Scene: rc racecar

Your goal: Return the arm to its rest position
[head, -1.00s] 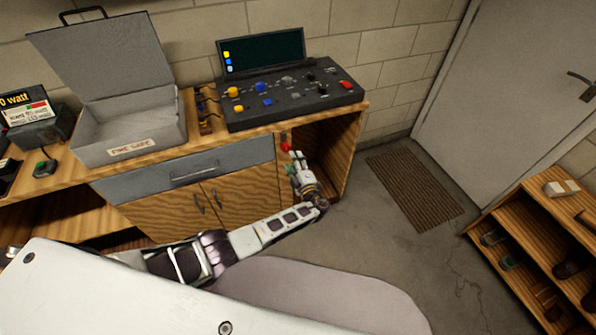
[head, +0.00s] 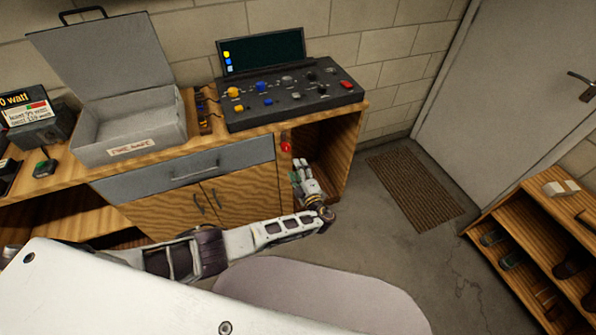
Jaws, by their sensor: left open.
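My left arm reaches in from the lower left across the front of the wooden cabinet (head: 150,218). My left gripper (head: 298,168) is open and empty. It is in front of the cabinet's open right-hand compartment, below and right of a small red button (head: 286,147) on the cabinet's side panel, and apart from it. My right gripper does not show.
A control console (head: 300,100) with coloured knobs and a grey open case (head: 130,135) stand on the cabinet top. A floor mat (head: 415,190) lies before the door (head: 510,90). A shoe rack (head: 535,235) is at the right. The floor between is clear.

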